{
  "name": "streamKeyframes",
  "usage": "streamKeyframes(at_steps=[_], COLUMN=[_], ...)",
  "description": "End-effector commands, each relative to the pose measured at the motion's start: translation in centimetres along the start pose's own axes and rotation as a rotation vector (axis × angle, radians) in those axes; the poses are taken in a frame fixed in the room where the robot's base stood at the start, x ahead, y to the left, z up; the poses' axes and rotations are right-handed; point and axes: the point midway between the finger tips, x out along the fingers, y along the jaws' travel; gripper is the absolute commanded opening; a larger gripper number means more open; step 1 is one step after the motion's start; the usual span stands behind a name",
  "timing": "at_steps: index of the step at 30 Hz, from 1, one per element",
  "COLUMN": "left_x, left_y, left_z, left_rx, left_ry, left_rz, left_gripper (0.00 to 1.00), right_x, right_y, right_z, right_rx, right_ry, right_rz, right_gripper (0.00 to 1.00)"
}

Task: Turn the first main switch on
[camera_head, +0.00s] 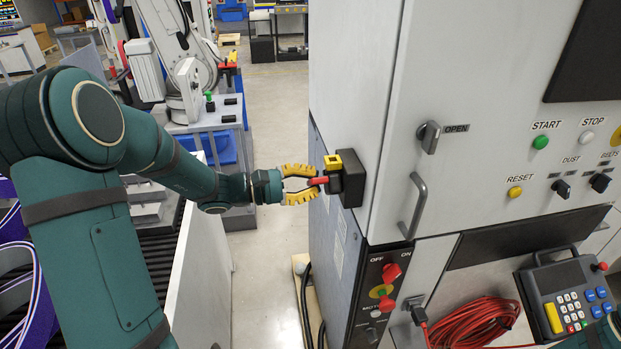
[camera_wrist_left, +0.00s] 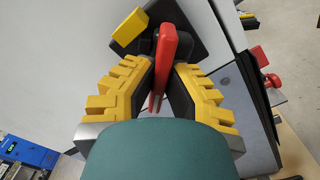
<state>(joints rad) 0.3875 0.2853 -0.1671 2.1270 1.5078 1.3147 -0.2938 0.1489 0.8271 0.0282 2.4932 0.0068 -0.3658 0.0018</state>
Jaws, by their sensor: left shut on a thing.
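The main switch is a black box (camera_head: 350,178) on the left side wall of the grey machine cabinet, with a yellow block (camera_head: 333,162) and a red handle (camera_head: 318,181). My left gripper (camera_head: 311,183) has yellow padded fingers and is shut on the red handle, one finger on each side. In the left wrist view the red handle (camera_wrist_left: 166,50) stands between the fingertips, with the black box (camera_wrist_left: 195,35) and yellow block (camera_wrist_left: 130,27) behind it. The handle's lettering and exact on or off position cannot be read. My right gripper is not in view.
The cabinet front carries a metal door handle (camera_head: 413,205), an OPEN latch (camera_head: 429,137) and a red OFF/ON knob (camera_head: 391,272) below. A coiled red cable (camera_head: 478,322) and a keypad pendant (camera_head: 570,295) are at lower right. Open floor lies left of the cabinet.

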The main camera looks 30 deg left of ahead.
Motion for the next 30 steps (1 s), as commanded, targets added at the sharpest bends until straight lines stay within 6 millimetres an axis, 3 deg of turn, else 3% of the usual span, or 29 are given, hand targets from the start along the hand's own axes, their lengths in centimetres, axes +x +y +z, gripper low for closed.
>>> streamKeyframes(at_steps=[15, 30], left_x=[0.1, 0.1], left_y=[0.2, 0.0], left_z=[0.2, 0.1], left_rx=[-0.487, -0.799], left_ry=[-0.003, -0.003], left_rz=[-0.001, -0.001], left_gripper=[0.0, 0.0], right_x=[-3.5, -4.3], right_y=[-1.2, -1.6], right_z=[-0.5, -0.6], right_rx=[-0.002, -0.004], right_ry=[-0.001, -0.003], right_rz=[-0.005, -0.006], right_gripper=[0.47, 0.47])
